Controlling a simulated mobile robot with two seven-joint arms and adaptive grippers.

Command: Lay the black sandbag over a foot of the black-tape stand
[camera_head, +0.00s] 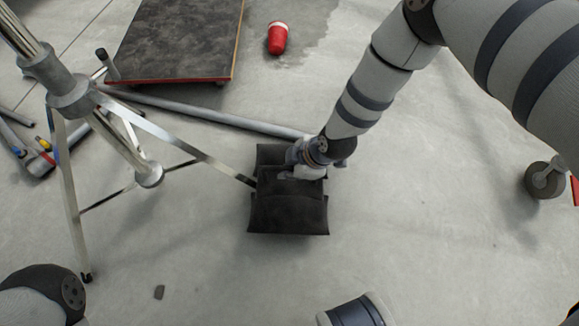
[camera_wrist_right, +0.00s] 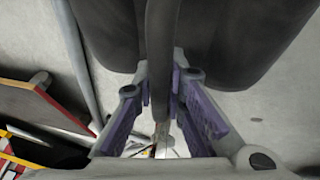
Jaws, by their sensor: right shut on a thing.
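The black sandbag (camera_head: 288,215) has two padded halves and is at the floor in the middle of the head view. A metal stand (camera_head: 72,95) is at the left with splayed legs. One leg (camera_head: 185,147) runs right to the sandbag's left side, where its end is hidden. I cannot tell whether the bag rests on it. My right gripper (camera_head: 305,168) is over the bag's middle. In the right wrist view my right gripper (camera_wrist_right: 163,115) is shut on the bag's dark strap (camera_wrist_right: 162,45), with a bag half (camera_wrist_right: 245,40) on each side. My left gripper is not in view.
A dark wheeled-looking board (camera_head: 180,40) with a red edge lies at the back left. A red cup (camera_head: 277,38) is beside it. A grey pole (camera_head: 200,109) lies behind the bag. A caster (camera_head: 545,178) stands at the right. The floor in front is mostly clear.

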